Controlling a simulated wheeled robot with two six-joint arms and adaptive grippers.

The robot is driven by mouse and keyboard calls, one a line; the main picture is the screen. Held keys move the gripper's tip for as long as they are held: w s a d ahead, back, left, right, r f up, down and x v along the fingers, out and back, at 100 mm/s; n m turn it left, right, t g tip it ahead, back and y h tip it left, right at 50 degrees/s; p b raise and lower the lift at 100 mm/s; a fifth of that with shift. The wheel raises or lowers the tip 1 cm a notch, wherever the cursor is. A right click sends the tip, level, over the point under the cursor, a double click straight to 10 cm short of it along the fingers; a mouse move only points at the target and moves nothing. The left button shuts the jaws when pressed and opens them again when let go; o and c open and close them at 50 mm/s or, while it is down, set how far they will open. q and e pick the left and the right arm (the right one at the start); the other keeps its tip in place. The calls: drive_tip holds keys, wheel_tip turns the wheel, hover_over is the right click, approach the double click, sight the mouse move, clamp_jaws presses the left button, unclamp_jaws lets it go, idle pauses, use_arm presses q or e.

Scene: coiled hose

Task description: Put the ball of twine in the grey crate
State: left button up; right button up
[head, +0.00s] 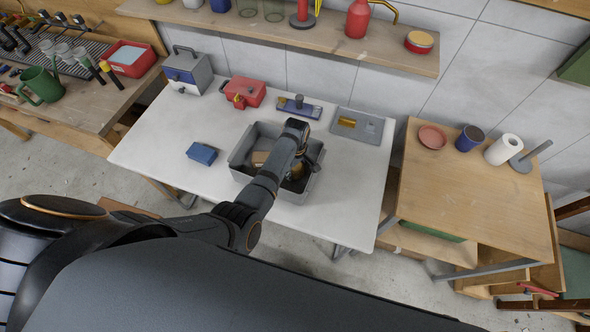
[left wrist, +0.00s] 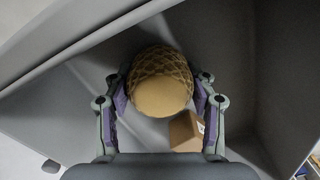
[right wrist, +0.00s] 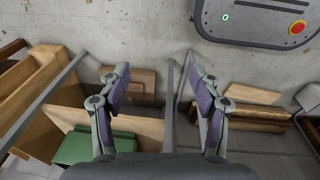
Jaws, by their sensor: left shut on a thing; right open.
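The grey crate (head: 240,174) stands on the white table in the head view, and its inside wall (left wrist: 285,70) fills much of the left wrist view. My left gripper (head: 298,172) reaches down into the crate. In the left wrist view the left gripper (left wrist: 160,95) is shut on the ball of twine (left wrist: 160,84), a tan ball with a dark net-like wrap, with one finger on each side. The arm mostly hides the ball in the head view. My right gripper (right wrist: 160,95) is open and empty, above the floor.
A small brown box (left wrist: 186,132) lies in the crate beside the ball. On the white table (head: 170,130) are a blue box (head: 202,153), a red case (head: 243,92) and a grey tray (head: 357,126). A wooden side table (head: 480,200) stands at right.

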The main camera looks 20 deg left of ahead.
use_arm(q)
drive_tip(key=shift+s+r, duration=0.1)
drive_tip(key=shift+s, duration=0.1)
drive_tip(key=o, duration=1)
drive_tip(key=shift+d, duration=0.2)
drive_tip(key=shift+o, duration=1.3)
drive_tip(key=shift+f, duration=0.2)
drive_tip(key=shift+a, duration=0.1)
drive_tip(key=shift+r, duration=0.2)
wheel_tip(320, 180, up, 8)
drive_tip(key=p, duration=0.7)
drive_tip(key=shift+f+p, duration=0.2)
drive_tip(key=shift+p, duration=0.1)
drive_tip(key=shift+r+b, duration=0.3)
drive_tip(key=shift+r, duration=1.95)
use_arm(e)
wheel_tip(320, 180, up, 7)
drive_tip(key=s, duration=0.2)
drive_tip(key=shift+s, duration=0.15)
drive_tip(key=shift+a+f, duration=0.1)
drive_tip(key=shift+a, duration=0.1)
